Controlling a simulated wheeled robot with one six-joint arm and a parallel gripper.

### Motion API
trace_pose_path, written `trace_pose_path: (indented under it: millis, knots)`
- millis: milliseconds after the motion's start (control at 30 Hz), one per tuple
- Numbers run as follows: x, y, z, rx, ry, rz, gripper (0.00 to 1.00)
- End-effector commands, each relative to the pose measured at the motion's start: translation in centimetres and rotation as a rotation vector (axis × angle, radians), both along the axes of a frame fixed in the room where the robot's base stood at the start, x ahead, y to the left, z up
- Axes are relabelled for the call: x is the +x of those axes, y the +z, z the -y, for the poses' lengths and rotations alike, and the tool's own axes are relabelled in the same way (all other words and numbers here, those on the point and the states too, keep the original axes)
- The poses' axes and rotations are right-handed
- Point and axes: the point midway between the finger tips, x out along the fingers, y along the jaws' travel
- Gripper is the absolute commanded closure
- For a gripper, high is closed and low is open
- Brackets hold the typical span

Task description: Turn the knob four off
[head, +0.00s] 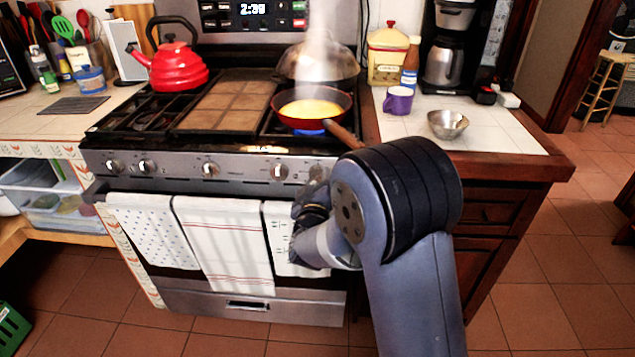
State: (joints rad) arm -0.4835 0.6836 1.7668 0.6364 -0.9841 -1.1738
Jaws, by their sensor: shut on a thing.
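The stove front (240,165) carries a row of several silver knobs. One knob (280,171) stands clear just left of my gripper. The rightmost knob (318,172) is partly hidden by my gripper (316,184), which is shut on it, seen from behind. The fingertips and the knob's exact angle are hard to make out. A red pan (288,122) with yellow food (310,108) sits on the front right burner. A blue flame (309,132) shows under it, and pale steam rises above.
The pan's wooden handle (343,134) sticks out over the stove's front edge, above my gripper. Towels (222,235) hang from the oven handle below the knobs. A red kettle (178,67) stands back left. A purple mug (398,101) and metal bowl (447,124) stand on the right counter.

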Motion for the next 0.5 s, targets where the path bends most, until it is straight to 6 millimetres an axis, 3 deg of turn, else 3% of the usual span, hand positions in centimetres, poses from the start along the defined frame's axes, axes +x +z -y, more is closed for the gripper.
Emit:
trace_pose_path:
  millis: [267, 500]
  knots:
    - [-0.02, -0.16, -0.01, 0.043, 0.0, 0.001, 0.8]
    - [-0.02, -0.35, -0.03, 0.186, 0.001, 0.008, 0.8]
